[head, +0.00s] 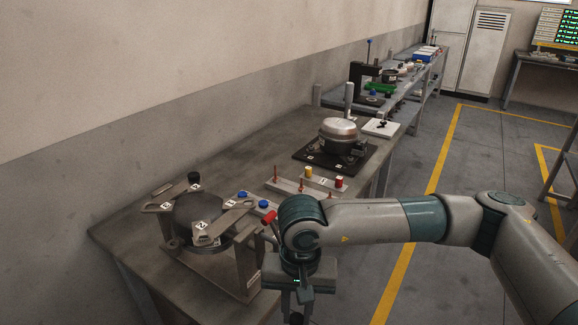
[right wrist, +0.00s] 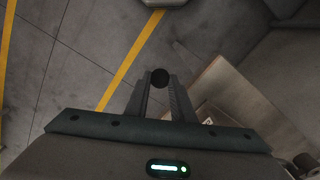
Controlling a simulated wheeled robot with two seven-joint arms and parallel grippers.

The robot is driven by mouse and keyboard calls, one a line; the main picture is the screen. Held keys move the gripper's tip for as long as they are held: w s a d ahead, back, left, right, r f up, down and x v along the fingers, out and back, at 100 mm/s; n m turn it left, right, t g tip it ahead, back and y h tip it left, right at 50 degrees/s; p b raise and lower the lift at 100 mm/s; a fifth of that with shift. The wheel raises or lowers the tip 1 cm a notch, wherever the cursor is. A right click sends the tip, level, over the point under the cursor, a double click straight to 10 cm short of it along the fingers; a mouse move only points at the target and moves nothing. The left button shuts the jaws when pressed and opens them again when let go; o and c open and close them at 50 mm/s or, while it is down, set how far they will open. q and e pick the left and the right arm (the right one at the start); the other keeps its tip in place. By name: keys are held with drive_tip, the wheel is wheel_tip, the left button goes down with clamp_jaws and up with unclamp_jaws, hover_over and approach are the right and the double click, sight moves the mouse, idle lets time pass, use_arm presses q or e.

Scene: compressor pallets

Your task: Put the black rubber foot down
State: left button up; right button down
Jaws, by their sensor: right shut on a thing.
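The black rubber foot (right wrist: 159,77) is held between the fingertips of my right gripper (right wrist: 159,88) in the right wrist view, with the floor far below it. In the head view my right gripper (head: 295,301) points down beyond the front edge of the bench, right of the metal fixture. The dark foot (head: 296,318) shows just below its fingers at the bottom of the picture. My left gripper is not in view.
The metal fixture (head: 246,269) with numbered clamps holds a dark round body on the bench (head: 135,231). Behind it are a rail with coloured caps (head: 309,184) and a compressor (head: 338,131) on a black plate (head: 309,157). The floor right of the bench is open.

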drive_tip(key=s+d+f+n, duration=0.1)
drive_tip(key=s+d+f, duration=0.2)
drive_tip(key=d+f, duration=0.3)
drive_tip(key=s+d+f+n, duration=0.1)
drive_tip(key=s+d+f, duration=0.2)
drive_tip(key=d+f, duration=0.3)
drive_tip(key=d, duration=0.3)
drive_tip(key=shift+s, duration=0.15)
